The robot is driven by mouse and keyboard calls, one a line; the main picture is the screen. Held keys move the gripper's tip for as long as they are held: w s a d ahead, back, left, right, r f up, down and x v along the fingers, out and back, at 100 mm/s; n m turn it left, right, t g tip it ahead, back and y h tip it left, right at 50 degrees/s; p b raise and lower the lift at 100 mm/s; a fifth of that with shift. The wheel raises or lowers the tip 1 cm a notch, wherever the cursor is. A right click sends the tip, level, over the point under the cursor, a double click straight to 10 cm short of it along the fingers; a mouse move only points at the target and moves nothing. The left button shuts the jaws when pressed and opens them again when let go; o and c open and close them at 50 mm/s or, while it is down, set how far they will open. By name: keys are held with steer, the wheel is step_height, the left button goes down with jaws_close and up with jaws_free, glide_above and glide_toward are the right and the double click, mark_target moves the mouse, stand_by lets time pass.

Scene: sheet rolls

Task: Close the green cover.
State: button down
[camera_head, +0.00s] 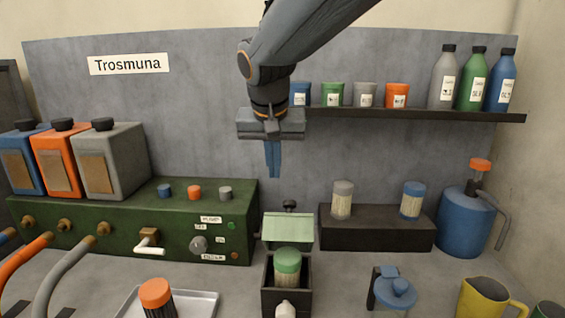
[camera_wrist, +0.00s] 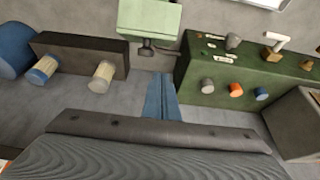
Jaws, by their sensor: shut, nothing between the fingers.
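The green cover (camera_head: 288,228) is a pale green lid standing raised at the back of a dark open box (camera_head: 266,293). A green-topped filter roll (camera_head: 288,264) stands inside the box. The cover also shows at the top of the wrist view (camera_wrist: 150,18), with a dark knob (camera_wrist: 147,48) at its edge. My gripper (camera_head: 273,172) is shut and empty, pointing down, above and behind the cover, apart from it. Its blue fingers also show together in the wrist view (camera_wrist: 161,98).
A green machine housing (camera_head: 130,225) with knobs and a lever stands left of the box. A dark block (camera_head: 375,236) with two rolls stands right. A shelf (camera_head: 420,114) with cups and bottles is on the wall. A blue pump can (camera_head: 463,222) stands far right.

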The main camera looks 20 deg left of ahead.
steer(key=p, duration=0.2)
glide_above(275, 213)
steer(key=w+a, duration=0.1)
steer(key=w, duration=0.3)
step_height(275, 213, down, 6)
steer(key=shift+s+a+f, duration=0.15)
steer(key=shift+s+d+f+p, duration=0.2)
steer(key=shift+s+f, duration=0.1)
steer(key=shift+s, duration=0.3)
steer(key=shift+s+d+f+p, duration=0.1)
steer(key=shift+s+d+f, duration=0.15)
steer(key=shift+s, duration=0.3)
steer(key=shift+s+f, duration=0.45)
steer(key=shift+f, duration=0.05)
steer(key=shift+d+f, duration=0.1)
steer(key=shift+d, duration=0.05)
